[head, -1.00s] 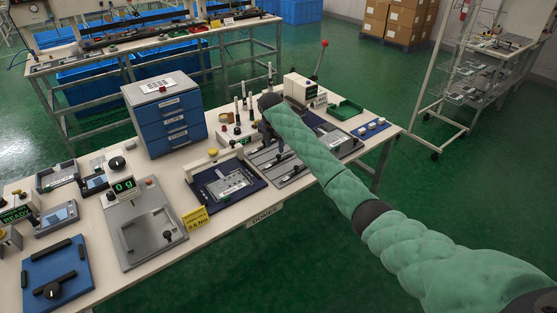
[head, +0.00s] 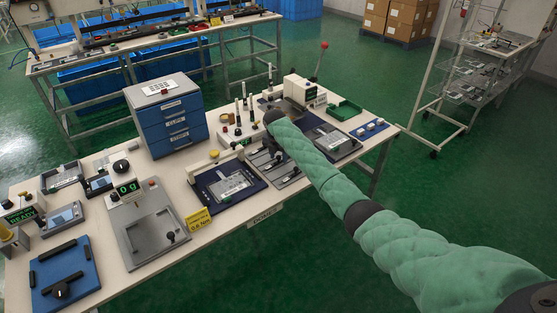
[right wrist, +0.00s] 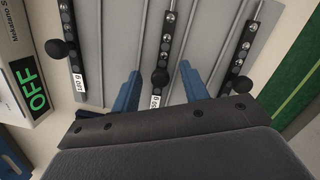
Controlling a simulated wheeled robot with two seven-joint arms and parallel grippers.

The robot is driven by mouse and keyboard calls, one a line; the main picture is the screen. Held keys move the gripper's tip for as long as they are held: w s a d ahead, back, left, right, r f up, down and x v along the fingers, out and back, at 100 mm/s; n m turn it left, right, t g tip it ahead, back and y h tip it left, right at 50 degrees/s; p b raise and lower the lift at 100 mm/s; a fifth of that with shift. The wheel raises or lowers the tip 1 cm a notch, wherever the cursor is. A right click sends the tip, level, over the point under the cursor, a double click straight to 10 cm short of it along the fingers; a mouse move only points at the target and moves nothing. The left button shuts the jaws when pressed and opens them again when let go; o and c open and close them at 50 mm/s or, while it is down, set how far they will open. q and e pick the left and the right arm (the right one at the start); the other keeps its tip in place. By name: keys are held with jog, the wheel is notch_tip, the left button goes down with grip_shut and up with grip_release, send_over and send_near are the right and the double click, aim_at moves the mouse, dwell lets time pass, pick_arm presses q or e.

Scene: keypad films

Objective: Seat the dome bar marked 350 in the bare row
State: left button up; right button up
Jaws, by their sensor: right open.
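Three dark dome bars with silver domes lie in a grey grooved rack. The left bar (right wrist: 67,22), the middle bar (right wrist: 166,38) and the right bar (right wrist: 244,45) show in the right wrist view, each with a round black knob. White number labels sit by the knobs, but I cannot read 350 surely on any. My right gripper (right wrist: 160,74) is open, its blue fingers on either side of the middle bar's knob, not closed on it. In the head view the right gripper (head: 268,142) is over the rack (head: 291,176), partly hidden by its arm. A pale keypad film (head: 235,186) lies on a dark blue plate left of the rack; its rows are too small to tell.
A device with a green OFF display (right wrist: 32,85) stands beside the rack. A yellow sign (head: 198,218), a grey scale (head: 150,237) and a blue drawer unit (head: 168,120) stand to the left. A green tray (head: 345,110) is beyond the arm.

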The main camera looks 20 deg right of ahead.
jog(key=shift+f, duration=0.4)
grip_shut()
pick_arm(q)
jog(key=shift+a+f, duration=0.15)
jog(key=shift+f, duration=0.1)
jog(key=shift+s+f, duration=0.1)
pick_arm(e)
jog(key=shift+r, duration=0.15)
